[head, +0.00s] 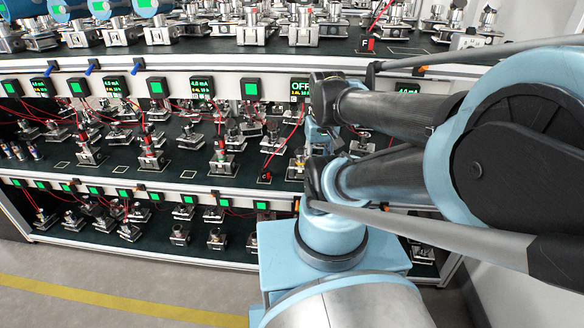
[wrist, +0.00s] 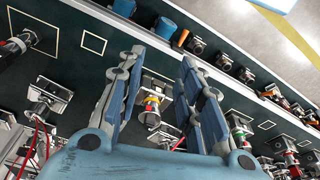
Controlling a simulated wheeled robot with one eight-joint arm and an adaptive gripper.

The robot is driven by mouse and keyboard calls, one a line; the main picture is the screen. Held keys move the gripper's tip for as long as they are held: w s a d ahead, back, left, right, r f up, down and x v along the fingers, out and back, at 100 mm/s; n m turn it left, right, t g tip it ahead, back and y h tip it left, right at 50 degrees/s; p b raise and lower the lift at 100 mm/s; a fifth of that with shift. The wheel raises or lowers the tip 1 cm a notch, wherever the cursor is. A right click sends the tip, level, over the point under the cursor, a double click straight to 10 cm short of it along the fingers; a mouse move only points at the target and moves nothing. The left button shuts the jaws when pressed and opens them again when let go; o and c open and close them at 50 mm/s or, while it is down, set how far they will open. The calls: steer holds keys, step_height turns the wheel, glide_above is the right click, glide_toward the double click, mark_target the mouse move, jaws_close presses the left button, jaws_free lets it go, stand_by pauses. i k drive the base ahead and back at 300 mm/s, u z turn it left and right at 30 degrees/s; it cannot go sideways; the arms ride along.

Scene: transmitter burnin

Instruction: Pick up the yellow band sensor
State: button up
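The fingers are spread wide, with a visible gap on both sides of the sensor, and nothing is held. In the head view my gripper (head: 320,135) reaches into the middle shelf under the "OFF" display. My arm hides most of that spot, so I cannot make out the sensor clearly there.
Blue cylinders (wrist: 165,27) and an orange piece (wrist: 183,38) stand near the shelf edge. An upper shelf (head: 200,48) is above.

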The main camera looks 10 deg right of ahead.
mark_target(297, 166)
steer(key=z, duration=2.5)
steer(key=k, duration=1.65)
steer(key=u, duration=0.9)
